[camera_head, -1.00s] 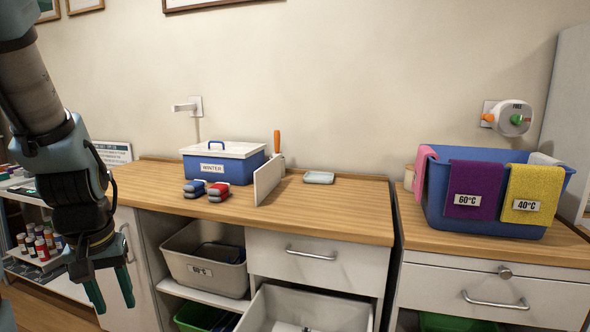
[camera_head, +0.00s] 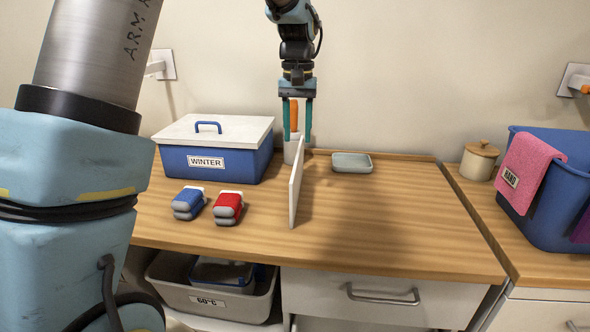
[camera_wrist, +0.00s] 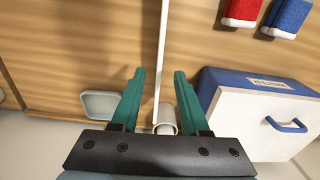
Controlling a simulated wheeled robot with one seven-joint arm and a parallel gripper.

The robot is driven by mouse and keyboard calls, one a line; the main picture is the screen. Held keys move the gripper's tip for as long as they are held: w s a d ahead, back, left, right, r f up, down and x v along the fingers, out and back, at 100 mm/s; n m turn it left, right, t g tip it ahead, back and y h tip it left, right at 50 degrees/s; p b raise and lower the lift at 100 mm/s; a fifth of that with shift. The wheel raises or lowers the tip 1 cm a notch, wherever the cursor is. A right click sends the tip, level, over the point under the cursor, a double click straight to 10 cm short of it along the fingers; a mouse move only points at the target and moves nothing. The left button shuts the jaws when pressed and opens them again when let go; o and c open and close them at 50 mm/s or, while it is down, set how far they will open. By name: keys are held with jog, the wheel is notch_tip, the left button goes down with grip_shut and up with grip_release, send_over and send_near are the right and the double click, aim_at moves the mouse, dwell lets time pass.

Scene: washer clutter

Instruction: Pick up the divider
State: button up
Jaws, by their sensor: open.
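The divider (camera_head: 296,188) is a thin white panel standing upright, edge-on, on the wooden counter in the head view. In the wrist view the divider (camera_wrist: 161,45) runs as a narrow white strip down the middle, between the two fingers. My gripper (camera_head: 296,141) is open, with teal fingers pointing down at the divider's far end. In the wrist view my gripper (camera_wrist: 159,73) has one finger on each side of the strip, with gaps to it. I cannot tell how far the fingertips reach below the divider's top edge.
An orange handle (camera_head: 294,115) rises from a white holder (camera_head: 291,150) behind the divider. The blue WINTER box (camera_head: 215,165) is close on the left, with blue (camera_head: 188,203) and red (camera_head: 228,207) bundles in front. A grey dish (camera_head: 351,162) lies right.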

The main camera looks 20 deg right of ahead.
aim_at(298, 155)
notch_tip(298, 155, down, 9)
jog(key=p, duration=0.2)
jog(key=shift+p, duration=0.4)
grip_shut()
dwell(0.3)
